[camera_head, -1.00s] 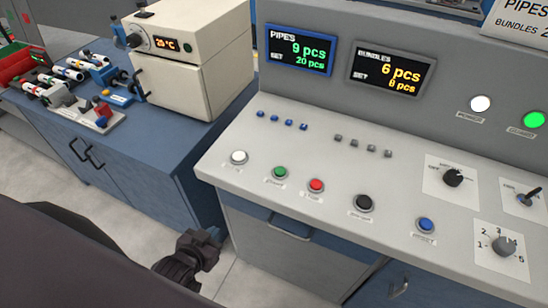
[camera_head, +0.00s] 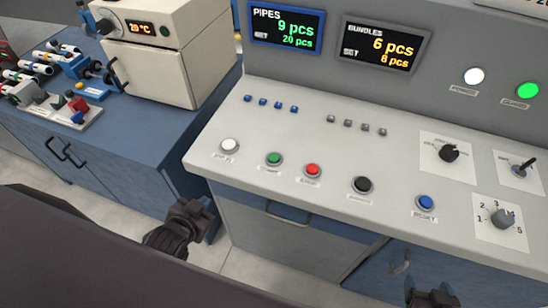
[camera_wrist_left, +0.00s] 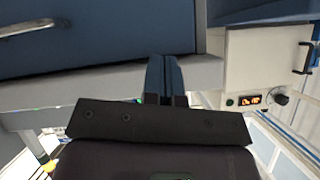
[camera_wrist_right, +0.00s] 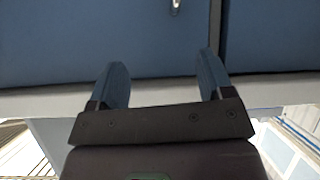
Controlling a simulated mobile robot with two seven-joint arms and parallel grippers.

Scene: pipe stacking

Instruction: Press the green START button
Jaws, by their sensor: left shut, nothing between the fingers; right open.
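The green START button (camera_head: 274,160) sits on the sloped grey control panel, between a white button (camera_head: 229,146) and a red button (camera_head: 312,170). My left gripper (camera_head: 204,218) is below the panel's front edge, down and left of the green button and apart from it. In the left wrist view its fingers (camera_wrist_left: 166,78) are closed together with nothing between them. My right gripper (camera_head: 432,298) shows only partly at the bottom edge of the head view, below the panel's front right. In the right wrist view its fingers (camera_wrist_right: 163,88) are spread and empty.
A black button (camera_head: 360,186) and a blue button (camera_head: 426,203) continue the row to the right, with knobs (camera_head: 503,219) beyond. The panel's front edge overhangs blue cabinets with handles (camera_head: 287,220). A beige oven (camera_head: 160,60) stands on a blue bench at left.

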